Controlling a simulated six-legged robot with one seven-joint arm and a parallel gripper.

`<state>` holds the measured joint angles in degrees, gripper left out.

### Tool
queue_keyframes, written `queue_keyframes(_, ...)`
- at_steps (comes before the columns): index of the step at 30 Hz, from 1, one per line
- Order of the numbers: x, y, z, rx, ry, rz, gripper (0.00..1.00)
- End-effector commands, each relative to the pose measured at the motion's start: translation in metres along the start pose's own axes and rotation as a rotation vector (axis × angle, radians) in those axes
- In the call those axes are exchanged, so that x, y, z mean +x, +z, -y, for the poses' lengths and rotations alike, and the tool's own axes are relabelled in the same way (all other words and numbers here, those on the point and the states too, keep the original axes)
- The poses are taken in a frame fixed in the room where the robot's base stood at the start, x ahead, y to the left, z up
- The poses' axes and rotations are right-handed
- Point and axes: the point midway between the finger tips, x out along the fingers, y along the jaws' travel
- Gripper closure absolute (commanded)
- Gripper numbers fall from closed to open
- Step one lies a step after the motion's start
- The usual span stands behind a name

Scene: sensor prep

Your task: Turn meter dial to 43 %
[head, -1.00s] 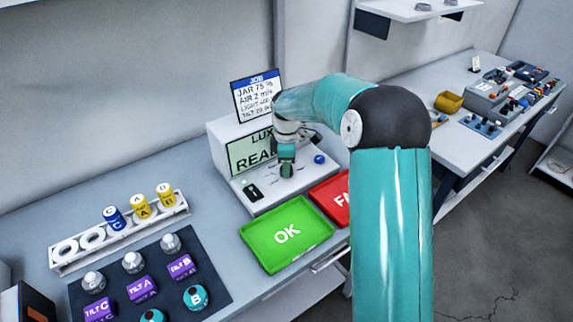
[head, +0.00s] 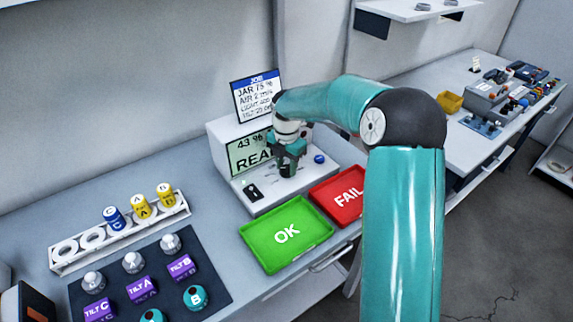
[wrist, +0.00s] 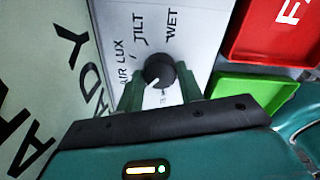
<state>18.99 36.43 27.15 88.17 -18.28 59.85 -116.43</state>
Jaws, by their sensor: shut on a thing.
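The meter (head: 228,137) is a white box with a sloped front panel on the bench. Its pale green screen (head: 243,160) reads "43 %" above "REA…", with the rest hidden by my arm. The dial (wrist: 159,71) is a dark round knob with a white pointer line, among the labels AIR, LUX, TILT and WET. In the wrist view the pointer is toward the gripper side, left of straight down. My gripper (wrist: 160,92) is shut on the dial, one green finger on each side of it. In the head view my gripper (head: 287,168) covers the dial.
A blue button (head: 319,159) and a black switch (head: 253,191) flank the dial. A green OK tray (head: 262,256) and a red FAIL tray (head: 330,208) lie in front. A job card (head: 257,95) stands behind. A jar rack (head: 105,238) and tilt sensors on a dark mat (head: 212,262) are left.

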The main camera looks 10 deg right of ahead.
Motion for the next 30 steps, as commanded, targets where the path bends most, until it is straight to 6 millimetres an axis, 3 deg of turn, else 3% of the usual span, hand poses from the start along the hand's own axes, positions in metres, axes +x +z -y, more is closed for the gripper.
queue_keyframes(10, -0.0011, 0.0003, -0.0004, -0.159, 0.002, 0.001, 0.86)
queue_keyframes(26, -0.001, 0.0003, -0.0004, -0.188, 0.002, 0.002, 0.86)
queue_keyframes(27, -0.001, 0.0002, -0.0005, -0.188, 0.002, 0.002, 0.61)
queue_keyframes(30, -0.0008, 0.0002, -0.0003, -0.188, 0.001, 0.001, 0.42)
